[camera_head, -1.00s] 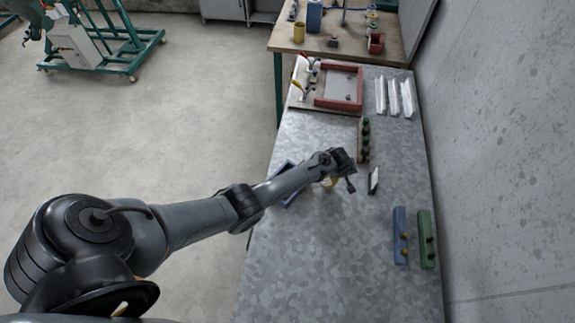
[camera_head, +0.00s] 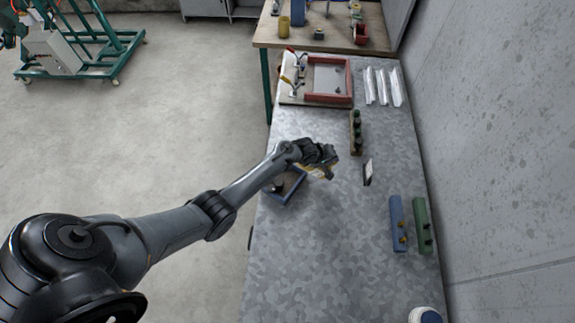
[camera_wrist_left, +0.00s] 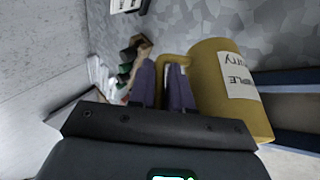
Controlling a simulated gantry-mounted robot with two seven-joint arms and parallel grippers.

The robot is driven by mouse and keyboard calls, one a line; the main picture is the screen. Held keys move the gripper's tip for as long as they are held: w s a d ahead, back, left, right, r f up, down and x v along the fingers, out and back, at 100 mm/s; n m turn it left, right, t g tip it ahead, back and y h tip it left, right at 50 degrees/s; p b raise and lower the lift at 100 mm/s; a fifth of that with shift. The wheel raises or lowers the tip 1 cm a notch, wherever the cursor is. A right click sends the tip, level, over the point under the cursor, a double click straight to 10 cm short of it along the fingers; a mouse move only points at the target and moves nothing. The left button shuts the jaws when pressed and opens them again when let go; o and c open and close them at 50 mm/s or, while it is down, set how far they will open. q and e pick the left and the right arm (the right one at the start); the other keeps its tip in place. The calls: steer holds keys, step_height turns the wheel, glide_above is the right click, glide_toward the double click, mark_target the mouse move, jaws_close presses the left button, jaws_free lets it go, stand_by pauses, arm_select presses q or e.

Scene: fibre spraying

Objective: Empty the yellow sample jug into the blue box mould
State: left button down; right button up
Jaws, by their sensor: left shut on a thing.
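My left gripper (camera_head: 325,158) is shut on the handle of the yellow sample jug (camera_head: 317,171) and holds it at the right of the blue box mould (camera_head: 293,196). In the left wrist view the jug (camera_wrist_left: 228,98) lies tilted beside the gripper's fingers (camera_wrist_left: 164,88), its white label partly readable. Blue mould walls (camera_wrist_left: 290,76) show just beyond the jug. The arm covers part of the mould in the head view. The jug's contents and any flow are not visible. My right gripper is out of view.
A rack of dark bottles (camera_head: 356,133) and a small dark-and-white item (camera_head: 368,172) are to the right. Blue (camera_head: 398,224) and green (camera_head: 422,226) bars lie nearer the wall. A red frame (camera_head: 328,98) and white strips (camera_head: 382,87) are farther back.

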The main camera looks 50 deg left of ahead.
arm_select(q)
steer(key=shift+w+d+r, duration=0.1)
steer(key=shift+w+d, duration=0.05)
steer(key=shift+d, duration=0.05)
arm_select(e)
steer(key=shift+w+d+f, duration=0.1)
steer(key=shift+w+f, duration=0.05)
arm_select(q)
steer(key=shift+s+a+h, duration=0.2)
steer(key=shift+h, duration=0.1)
steer(key=shift+r+t, duration=0.1)
steer(key=shift+t, duration=0.2)
steer(key=shift+r+b, duration=0.1)
steer(key=shift+b, duration=0.25)
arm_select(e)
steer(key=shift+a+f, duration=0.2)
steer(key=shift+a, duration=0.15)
arm_select(q)
steer(key=shift+s+a+r, duration=0.1)
steer(key=shift+a, duration=0.05)
steer(key=shift+r+h, duration=0.15)
steer(key=shift+h, duration=0.15)
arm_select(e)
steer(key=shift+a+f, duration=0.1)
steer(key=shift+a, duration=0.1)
arm_select(q)
steer(key=shift+t, duration=0.3)
